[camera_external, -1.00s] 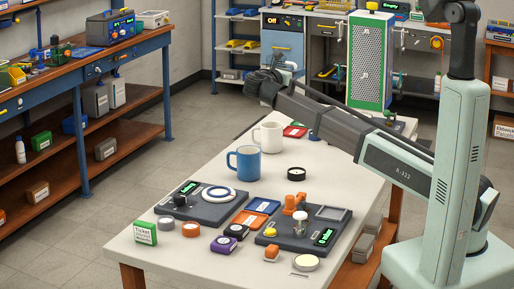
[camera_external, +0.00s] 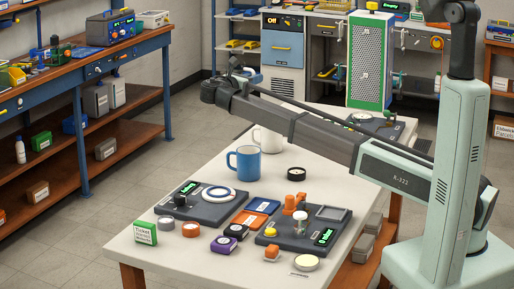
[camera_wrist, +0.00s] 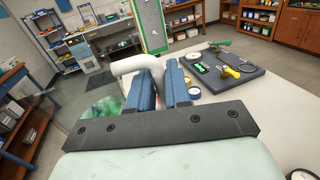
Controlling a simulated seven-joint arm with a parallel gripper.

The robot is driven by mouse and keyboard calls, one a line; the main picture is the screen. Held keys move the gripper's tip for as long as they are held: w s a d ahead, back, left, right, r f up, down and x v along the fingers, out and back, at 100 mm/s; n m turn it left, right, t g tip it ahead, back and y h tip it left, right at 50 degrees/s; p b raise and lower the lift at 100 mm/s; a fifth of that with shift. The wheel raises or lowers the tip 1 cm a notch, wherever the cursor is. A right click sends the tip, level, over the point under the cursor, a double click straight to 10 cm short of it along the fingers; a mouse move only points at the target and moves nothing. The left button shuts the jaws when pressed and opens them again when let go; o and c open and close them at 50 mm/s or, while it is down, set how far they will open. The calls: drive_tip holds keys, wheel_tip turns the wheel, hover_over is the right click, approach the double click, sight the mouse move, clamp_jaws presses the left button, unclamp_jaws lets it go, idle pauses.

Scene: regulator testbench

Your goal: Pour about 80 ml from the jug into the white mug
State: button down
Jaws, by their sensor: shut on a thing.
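The white mug (camera_external: 270,142) stands upright on the table behind the blue mug, its upper part partly covered by my arm. In the wrist view my gripper (camera_wrist: 160,78) is shut on a thick white curved handle (camera_wrist: 138,64), which looks like the jug's. A see-through body with green showing in it (camera_wrist: 100,106) lies to the left of the fingers; its outline is faint. In the external view the jug and fingers are hidden behind my wrist, which is above the table's far left edge. I cannot tell the jug's tilt or its liquid level.
A blue mug (camera_external: 244,163) stands just in front of the white mug. A black round container (camera_external: 296,174) is to its right. Test boards, coloured trays and small parts fill the near table. Another board (camera_wrist: 222,72) lies on the table's far part.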

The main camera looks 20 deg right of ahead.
wheel_tip(320, 180, down, 14)
drive_tip(key=shift+f, duration=0.15)
drive_tip(key=shift+d, duration=0.1)
idle(0.5)
drive_tip(key=shift+s+d+r+m+y, duration=0.15)
drive_tip(key=shift+d+r+m+y, duration=0.15)
drive_tip(key=shift+m+y, duration=0.9)
drive_tip(key=shift+s+d+r+m+y, duration=0.1)
drive_tip(key=shift+d+r+m+y, duration=0.2)
drive_tip(key=shift+m+y, duration=0.9)
drive_tip(key=shift+s+d+r+m+y, duration=0.2)
drive_tip(key=shift+d+m+y, duration=0.1)
drive_tip(key=shift+m+y, duration=0.9)
drive_tip(key=shift+w+a+r+y, duration=0.1)
drive_tip(key=shift+a+r+y, duration=0.1)
drive_tip(key=shift+y, duration=0.4)
drive_tip(key=shift+a+f+m+y, duration=0.15)
drive_tip(key=shift+f+m+y, duration=0.15)
drive_tip(key=shift+f+y, duration=0.2)
drive_tip(key=shift+a+f, duration=0.1)
drive_tip(key=shift+a, duration=0.35)
drive_tip(key=shift+d+m+y, duration=0.15)
drive_tip(key=shift+m+y, duration=0.15)
drive_tip(key=shift+y, duration=0.1)
